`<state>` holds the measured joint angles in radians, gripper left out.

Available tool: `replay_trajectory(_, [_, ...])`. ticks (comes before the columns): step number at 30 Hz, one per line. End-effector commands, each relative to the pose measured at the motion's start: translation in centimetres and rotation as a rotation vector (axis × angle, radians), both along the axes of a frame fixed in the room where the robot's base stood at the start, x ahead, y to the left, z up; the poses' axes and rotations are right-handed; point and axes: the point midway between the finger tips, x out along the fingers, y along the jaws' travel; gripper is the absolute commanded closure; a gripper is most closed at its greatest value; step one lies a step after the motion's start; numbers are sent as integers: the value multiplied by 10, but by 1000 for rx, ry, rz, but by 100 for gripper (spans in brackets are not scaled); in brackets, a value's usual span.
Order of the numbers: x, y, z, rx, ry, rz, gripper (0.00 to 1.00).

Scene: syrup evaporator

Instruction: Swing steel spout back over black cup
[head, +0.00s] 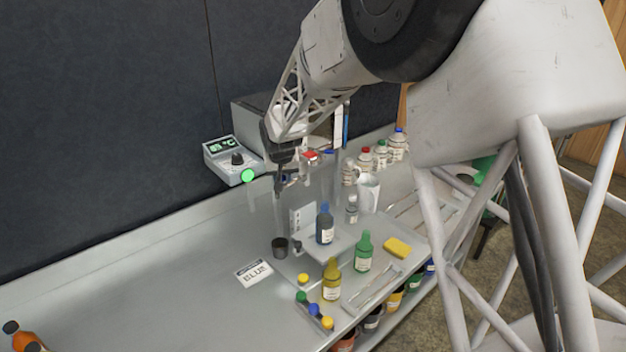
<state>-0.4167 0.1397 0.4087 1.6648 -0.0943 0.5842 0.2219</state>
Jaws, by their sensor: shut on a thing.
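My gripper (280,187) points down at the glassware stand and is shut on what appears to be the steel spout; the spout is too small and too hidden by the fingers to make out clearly. The black cup (280,248) stands upright on the steel bench, below my gripper and apart from it. I cannot tell whether the spout's end lies over the cup.
A card reading "BLUE" (254,272) lies left of the cup. A blue bottle (325,225), a green bottle (363,253) and a yellow bottle (331,282) stand to the right. A control box (232,160) sits behind. The bench's left is mostly clear.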

Motion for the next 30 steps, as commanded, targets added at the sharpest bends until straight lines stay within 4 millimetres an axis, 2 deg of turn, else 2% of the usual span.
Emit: replay_trajectory(30, [6, 7, 0, 0, 0, 0, 88])
